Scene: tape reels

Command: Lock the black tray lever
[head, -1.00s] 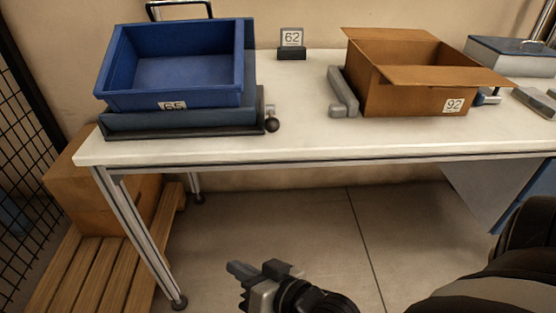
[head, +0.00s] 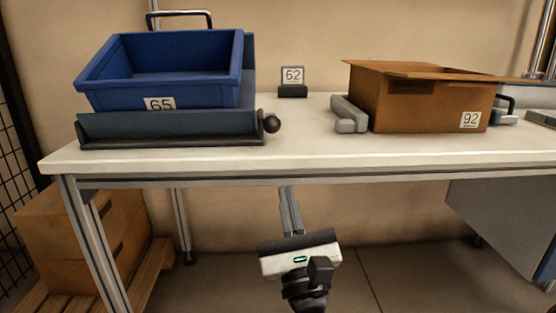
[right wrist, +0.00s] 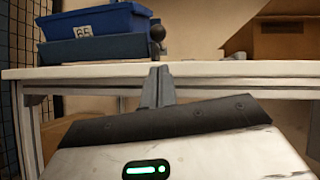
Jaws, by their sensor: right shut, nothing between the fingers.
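The black tray (head: 170,140) lies on the left part of the white table, with the blue bin labelled 65 (head: 165,75) on it. Its lever, with a round black knob (head: 272,124), is at the tray's right end; the knob also shows in the right wrist view (right wrist: 157,32). My right gripper (head: 287,190) is shut and empty, in front of the table's front edge and below the knob, apart from it. In the right wrist view its fingers (right wrist: 157,72) point at the table edge, just under the knob. My left gripper is out of view.
A grey bracket (head: 348,114) is beside the box. A sign reading 62 (head: 292,78) stands at the back.

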